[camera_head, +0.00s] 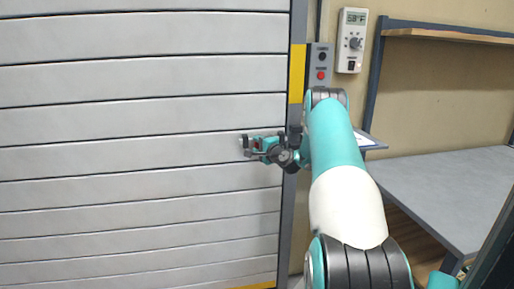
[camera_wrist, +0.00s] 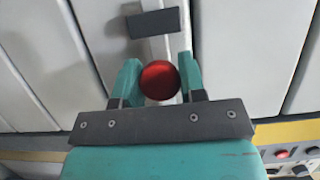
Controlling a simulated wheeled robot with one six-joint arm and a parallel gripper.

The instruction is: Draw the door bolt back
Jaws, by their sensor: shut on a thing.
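The slatted grey door (camera_head: 140,105) fills the left of the head view. In the wrist view, the bolt's round red knob (camera_wrist: 159,80) sits between the two teal fingers of my gripper (camera_wrist: 158,82). The fingers are shut on it. A pale bolt bar (camera_wrist: 158,48) runs away from the knob and passes behind a dark bracket (camera_wrist: 153,22) on the door. In the head view my gripper (camera_head: 251,146) is at the door face, near its right edge, and mostly hides the bolt.
A dark door post with a yellow band (camera_head: 297,74) stands right of the door. A button box (camera_head: 320,66) and a thermostat (camera_head: 351,40) hang on the wall. A grey-topped bench (camera_head: 445,190) and a shelf (camera_head: 450,35) are at the right.

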